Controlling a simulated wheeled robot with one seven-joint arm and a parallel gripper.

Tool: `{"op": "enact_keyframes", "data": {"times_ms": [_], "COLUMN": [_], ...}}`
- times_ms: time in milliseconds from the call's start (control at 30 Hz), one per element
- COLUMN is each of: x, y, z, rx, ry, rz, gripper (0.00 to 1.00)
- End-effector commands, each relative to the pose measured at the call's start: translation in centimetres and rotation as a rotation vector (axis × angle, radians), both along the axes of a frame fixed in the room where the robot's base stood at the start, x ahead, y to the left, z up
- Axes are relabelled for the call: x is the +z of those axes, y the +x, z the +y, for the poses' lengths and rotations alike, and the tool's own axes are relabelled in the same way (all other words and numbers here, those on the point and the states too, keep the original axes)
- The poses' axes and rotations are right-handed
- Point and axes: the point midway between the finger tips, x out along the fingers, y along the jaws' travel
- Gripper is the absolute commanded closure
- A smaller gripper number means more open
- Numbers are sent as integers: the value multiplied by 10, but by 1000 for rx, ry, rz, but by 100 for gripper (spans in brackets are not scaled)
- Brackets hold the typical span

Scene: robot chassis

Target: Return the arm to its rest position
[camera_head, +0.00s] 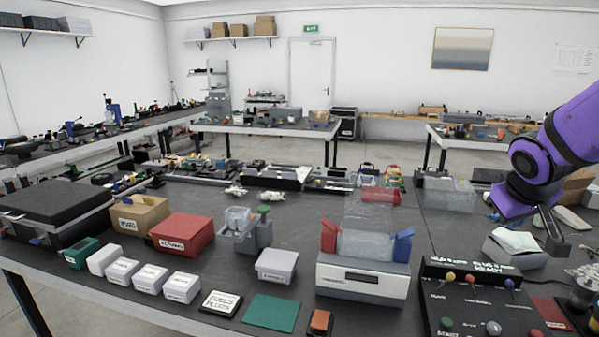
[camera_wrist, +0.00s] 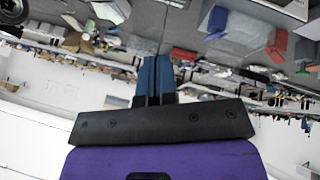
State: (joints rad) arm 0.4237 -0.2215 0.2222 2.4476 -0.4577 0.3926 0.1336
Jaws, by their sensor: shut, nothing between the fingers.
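My purple arm (camera_head: 566,138) reaches in from the right edge in the head view. My gripper (camera_head: 553,236) hangs at its end above the right part of the dark table (camera_head: 345,215). In the wrist view my gripper (camera_wrist: 153,62) shows its two blue-grey fingers together, with nothing between them. The wrist view is upside down, with the table at the top and the white wall at the bottom. Below the gripper in the head view is a grey box (camera_head: 513,250) with a whitish crumpled item in it; I cannot tell the exact gap.
A black control panel (camera_head: 470,297) with coloured knobs stands front right. A clear-lidded machine (camera_head: 362,277) with red and blue sides stands left of it. Red (camera_head: 181,234) and brown (camera_head: 138,214) boxes and several small white boxes stand left.

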Motion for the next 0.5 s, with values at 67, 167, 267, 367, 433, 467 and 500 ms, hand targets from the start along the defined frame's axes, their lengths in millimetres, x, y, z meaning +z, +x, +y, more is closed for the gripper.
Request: {"op": "enact_keyframes", "data": {"times_ms": [67,167,267,367,433,467,500], "x": [17,33,45,56,61,63,65], "y": [-19,-44,-71,-98,-117,-125,-134], "z": [15,32,49,66,77,81,86], "rx": [-13,-31,-38,-34,-26,-21,-13], "ry": [12,45,92,150,195,214,239], "rz": [-9,-10,-9,-7,-2,1,4], "gripper": [100,100,100,100,100,100,100]}}
